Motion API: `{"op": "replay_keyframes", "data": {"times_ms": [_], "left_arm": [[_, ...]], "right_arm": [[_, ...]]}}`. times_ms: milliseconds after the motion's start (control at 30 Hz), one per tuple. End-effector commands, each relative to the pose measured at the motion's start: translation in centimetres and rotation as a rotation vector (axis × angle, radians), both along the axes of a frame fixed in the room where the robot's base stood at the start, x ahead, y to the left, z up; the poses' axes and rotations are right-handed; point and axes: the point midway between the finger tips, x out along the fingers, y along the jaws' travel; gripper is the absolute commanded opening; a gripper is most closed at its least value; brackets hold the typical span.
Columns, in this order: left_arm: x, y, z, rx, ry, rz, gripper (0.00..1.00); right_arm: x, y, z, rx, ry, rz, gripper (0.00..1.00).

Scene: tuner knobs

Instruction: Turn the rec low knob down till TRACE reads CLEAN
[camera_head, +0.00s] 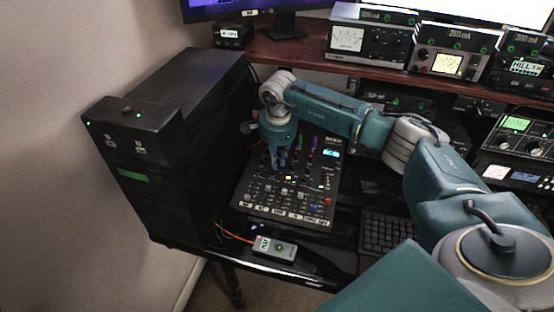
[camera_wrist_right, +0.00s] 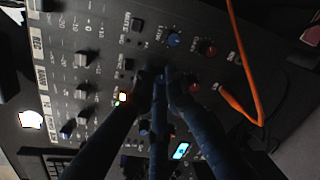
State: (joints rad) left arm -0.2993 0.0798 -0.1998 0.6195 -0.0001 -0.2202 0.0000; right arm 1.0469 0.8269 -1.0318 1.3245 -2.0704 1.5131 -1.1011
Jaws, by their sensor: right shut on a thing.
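The black mixer panel (camera_head: 322,180) lies tilted on the desk, with rows of knobs and faders and a small cyan display (camera_head: 331,153). I cannot read TRACE on any screen. My right gripper (camera_head: 279,166) reaches down onto the mixer's upper left part. In the right wrist view its fingers (camera_wrist_right: 166,82) come together on a small knob, mostly hidden between them; its label is not legible. A blue knob (camera_wrist_right: 174,40) and a red-brown knob (camera_wrist_right: 207,47) stand close beside the fingertips. My left gripper is not in view.
A black tower case (camera_head: 170,150) stands close on the left. A small grey box with a green screen (camera_head: 275,248) lies at the desk's front edge. An orange cable (camera_wrist_right: 235,90) runs near the fingers. A keyboard (camera_head: 385,232) is on the right; instruments (camera_head: 368,42) line the shelf.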

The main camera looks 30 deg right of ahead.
Motion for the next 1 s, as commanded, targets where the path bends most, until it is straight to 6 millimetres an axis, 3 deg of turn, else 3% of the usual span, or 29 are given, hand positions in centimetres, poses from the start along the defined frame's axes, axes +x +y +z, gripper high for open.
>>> {"op": "replay_keyframes", "data": {"times_ms": [67, 100, 167, 200, 567, 1000], "left_arm": [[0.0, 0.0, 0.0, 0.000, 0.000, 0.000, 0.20], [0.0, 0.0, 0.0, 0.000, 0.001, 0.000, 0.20], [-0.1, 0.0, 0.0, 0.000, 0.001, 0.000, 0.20], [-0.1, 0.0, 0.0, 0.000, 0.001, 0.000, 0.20], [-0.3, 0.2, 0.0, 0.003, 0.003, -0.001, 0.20], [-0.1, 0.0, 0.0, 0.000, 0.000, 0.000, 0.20]], "right_arm": [[0.0, -0.4, 0.2, -0.006, -0.002, -0.006, 0.00], [0.0, -0.4, 0.2, -0.006, -0.002, -0.007, 0.18], [0.0, -0.4, 0.1, -0.006, -0.002, -0.006, 0.30], [0.0, -0.4, 0.1, -0.005, -0.002, -0.006, 0.32], [0.0, -0.1, 0.7, -0.002, -0.003, -0.003, 0.32], [-1.2, 0.4, 9.1, -0.002, -0.006, -0.005, 0.32]]}}
